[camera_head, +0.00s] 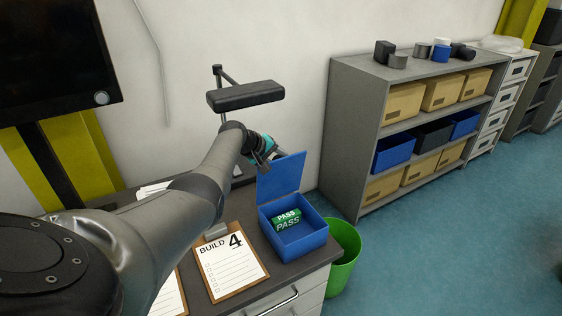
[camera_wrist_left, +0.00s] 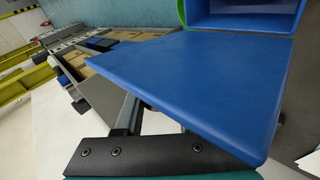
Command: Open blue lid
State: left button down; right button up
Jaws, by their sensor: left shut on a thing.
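The blue lid (camera_head: 281,177) stands raised, roughly upright, at the back edge of the blue box (camera_head: 308,240) on the desk. The box's inside shows, with a green tag marked PASS (camera_head: 287,218) in it. My left gripper (camera_head: 268,157) is at the lid's upper left edge, shut on the lid. In the left wrist view the lid (camera_wrist_left: 215,85) fills the middle, with its edge at the gripper finger (camera_wrist_left: 150,155). The box (camera_wrist_left: 245,14) shows at the top of that view. The exact contact is partly hidden. My right gripper is not in view.
A clipboard marked BUILD 4 (camera_head: 231,265) lies left of the box on the dark desk (camera_head: 270,272). A green bin (camera_head: 345,255) stands on the floor to the right. A grey shelf (camera_head: 347,150) with boxes is farther right.

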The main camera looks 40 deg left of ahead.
pick_arm(q)
jog(key=shift+a+f, duration=0.1)
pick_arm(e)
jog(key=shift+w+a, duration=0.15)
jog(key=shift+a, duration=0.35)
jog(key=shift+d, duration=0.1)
pick_arm(q)
jog(key=c, duration=0.5)
grip_release()
jog(key=shift+w, duration=0.1)
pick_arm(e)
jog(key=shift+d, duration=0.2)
pick_arm(q)
jog(key=p+v, duration=0.6)
jog(key=v, duration=0.9)
jog(key=shift+a, duration=0.2)
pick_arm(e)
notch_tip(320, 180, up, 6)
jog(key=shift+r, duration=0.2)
